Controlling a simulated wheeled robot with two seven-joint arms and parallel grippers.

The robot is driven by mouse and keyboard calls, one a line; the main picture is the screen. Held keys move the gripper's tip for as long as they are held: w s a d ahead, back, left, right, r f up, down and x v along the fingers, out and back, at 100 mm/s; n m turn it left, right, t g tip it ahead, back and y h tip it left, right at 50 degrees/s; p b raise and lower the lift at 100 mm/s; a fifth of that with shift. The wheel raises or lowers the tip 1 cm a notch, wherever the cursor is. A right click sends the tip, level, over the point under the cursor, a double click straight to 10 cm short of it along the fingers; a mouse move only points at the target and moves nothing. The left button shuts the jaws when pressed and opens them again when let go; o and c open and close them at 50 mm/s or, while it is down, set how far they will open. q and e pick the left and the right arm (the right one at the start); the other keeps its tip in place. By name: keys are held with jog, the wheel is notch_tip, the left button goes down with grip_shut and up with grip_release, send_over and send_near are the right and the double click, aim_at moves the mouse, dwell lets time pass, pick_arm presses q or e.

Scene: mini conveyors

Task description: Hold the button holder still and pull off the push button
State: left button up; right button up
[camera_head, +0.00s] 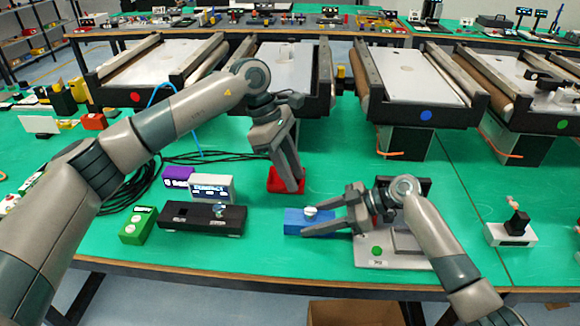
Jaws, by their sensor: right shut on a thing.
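The button holder looks to be the blue block (294,223) near the table's front middle. A small pale round button (311,211) sits on its top. My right gripper (309,224) comes in from the right with its fingers on either side of the blue block, shut on it. My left gripper (293,187) points down behind the blue block, at a red block (279,183). It is apart from the button, and its fingers partly hide the red block. I cannot tell how far its fingers are open.
A black box (175,218), a green block (138,226), a small display unit (212,187) and a purple block (177,176) stand left. A grey plate (380,262) lies under my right arm. Several mini conveyors (418,80) stand behind. Green table right of the plate is partly clear.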

aim_at(308, 208)
pick_arm(q)
jog(key=x, duration=1)
pick_arm(e)
jog(key=shift+s+f, duration=0.1)
jog(key=shift+f, duration=0.1)
pick_arm(q)
jog(key=c, duration=0.7)
jog(key=shift+d+r, duration=0.1)
jog(key=shift+r, duration=0.05)
jog(key=shift+r, duration=2.65)
